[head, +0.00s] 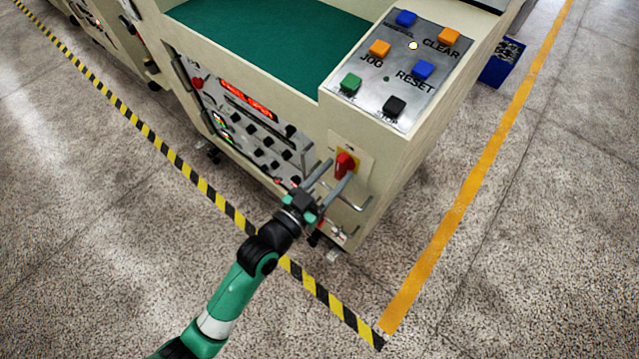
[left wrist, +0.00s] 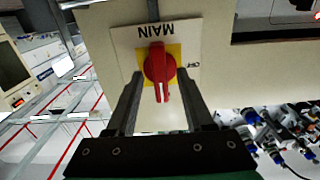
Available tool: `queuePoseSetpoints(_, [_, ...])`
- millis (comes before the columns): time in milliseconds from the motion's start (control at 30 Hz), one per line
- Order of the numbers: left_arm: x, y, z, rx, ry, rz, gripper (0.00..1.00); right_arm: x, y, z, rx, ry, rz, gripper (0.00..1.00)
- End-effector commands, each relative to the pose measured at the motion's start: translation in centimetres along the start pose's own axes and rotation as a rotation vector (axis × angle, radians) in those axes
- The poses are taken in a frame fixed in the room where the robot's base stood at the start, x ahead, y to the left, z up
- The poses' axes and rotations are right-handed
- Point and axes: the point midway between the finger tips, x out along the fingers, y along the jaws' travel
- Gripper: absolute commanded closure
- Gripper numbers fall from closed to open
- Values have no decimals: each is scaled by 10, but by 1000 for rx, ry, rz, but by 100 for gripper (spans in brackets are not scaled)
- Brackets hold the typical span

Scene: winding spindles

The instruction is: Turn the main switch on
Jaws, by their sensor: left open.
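The main switch (head: 344,164) is a red rotary knob on a yellow square plate, on the machine's cream front face below the button panel. In the left wrist view the switch knob (left wrist: 158,66) shows close up, with its grip bar pointing down in the picture and the word MAIN upside down above it. My left gripper (head: 336,171) is open in front of the switch. In the left wrist view its two fingers (left wrist: 160,80) stand on either side of the knob, with gaps showing. I cannot tell how deep they reach. My right gripper is out of view.
A sloped panel (head: 366,108) with several coloured buttons sits above the switch. A metal handle (head: 352,206) juts out below right. Striped floor tape (head: 221,203) runs along the machine.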

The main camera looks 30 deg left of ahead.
Motion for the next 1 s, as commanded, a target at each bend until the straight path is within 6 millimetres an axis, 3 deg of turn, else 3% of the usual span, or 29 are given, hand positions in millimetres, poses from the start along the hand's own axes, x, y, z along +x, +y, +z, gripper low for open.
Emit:
queuePoseSetpoints(300, [-73,0,0,0,-4,-2,48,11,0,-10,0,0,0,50])
queuePoseSetpoints(433, [-95,0,1,1,-3,-1,48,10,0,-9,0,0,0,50])
queuePoseSetpoints(600, [-106,0,0,1,-1,-1,48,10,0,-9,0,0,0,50])
queuePoseSetpoints(1000, [-106,0,0,1,-1,-1,48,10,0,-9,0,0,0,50])
